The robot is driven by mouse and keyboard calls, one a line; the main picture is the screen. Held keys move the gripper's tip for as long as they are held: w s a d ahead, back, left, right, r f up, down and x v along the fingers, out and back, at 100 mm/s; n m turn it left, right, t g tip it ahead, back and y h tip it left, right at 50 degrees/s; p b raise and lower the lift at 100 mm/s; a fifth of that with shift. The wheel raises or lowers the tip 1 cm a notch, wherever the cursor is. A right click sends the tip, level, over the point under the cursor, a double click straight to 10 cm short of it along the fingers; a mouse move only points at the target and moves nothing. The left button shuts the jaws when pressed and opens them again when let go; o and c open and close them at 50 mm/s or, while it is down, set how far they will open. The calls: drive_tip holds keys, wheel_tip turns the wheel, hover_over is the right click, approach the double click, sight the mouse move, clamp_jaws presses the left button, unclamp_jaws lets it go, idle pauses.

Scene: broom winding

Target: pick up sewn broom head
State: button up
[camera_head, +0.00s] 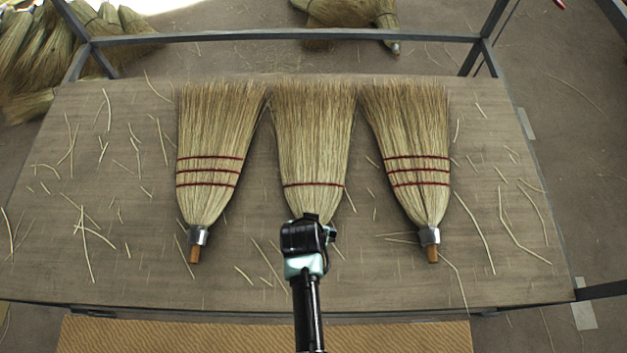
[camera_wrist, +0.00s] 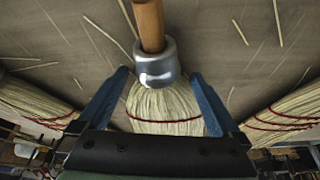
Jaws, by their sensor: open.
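Three straw broom heads lie side by side on the table, bristles toward the far edge. The left broom head (camera_head: 211,130) and right broom head (camera_head: 410,130) each show several red stitch rows. The middle broom head (camera_head: 314,130) shows one red row; its neck is hidden by my gripper (camera_head: 311,220) in the head view. In the wrist view, my open gripper (camera_wrist: 160,76) has its blue fingers on either side of the middle broom head (camera_wrist: 163,108), near its metal collar (camera_wrist: 155,66) and wooden stub (camera_wrist: 149,25). Whether the fingers touch it I cannot tell.
The table (camera_head: 110,280) is strewn with loose straws, with bare room left and right of the brooms. A metal frame bar (camera_head: 280,38) crosses behind the table. More straw bundles (camera_head: 30,60) lie beyond the far left, and another (camera_head: 350,12) at the far middle.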

drive_tip(key=shift+w+f, duration=0.25)
drive_tip(key=shift+f, duration=0.4)
clamp_jaws()
drive_tip(key=shift+w+r, duration=0.1)
